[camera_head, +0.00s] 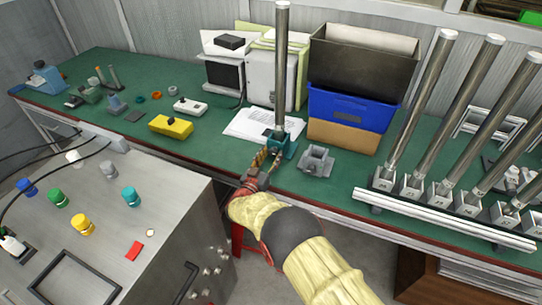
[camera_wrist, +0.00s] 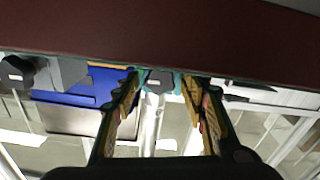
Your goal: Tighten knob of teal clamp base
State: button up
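The teal clamp base (camera_head: 287,150) stands on the green workbench and holds an upright metal pole (camera_head: 281,70). In the wrist view a little of its teal body (camera_wrist: 177,79) shows behind a grey knob (camera_wrist: 158,80). My gripper (camera_head: 262,163) reaches over the bench from the front and is close to the base's front left side. In the wrist view my gripper (camera_wrist: 160,88) is open, with its two yellow-padded fingers apart, one on each side of the knob. I see gaps beside the knob; whether it lies between the fingertips in depth is unclear.
A grey clamp base (camera_head: 317,161) without a pole sits just right. Blue and tan boxes (camera_head: 348,108) stand behind it, and papers (camera_head: 252,124) lie to the left. A rack of poles (camera_head: 445,207) fills the right. A metal control cabinet (camera_head: 150,240) stands at the front left.

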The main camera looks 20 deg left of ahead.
dwell(0.3)
jog(key=s, duration=0.8)
jog(key=s+a, duration=0.1)
jog(key=s, duration=0.3)
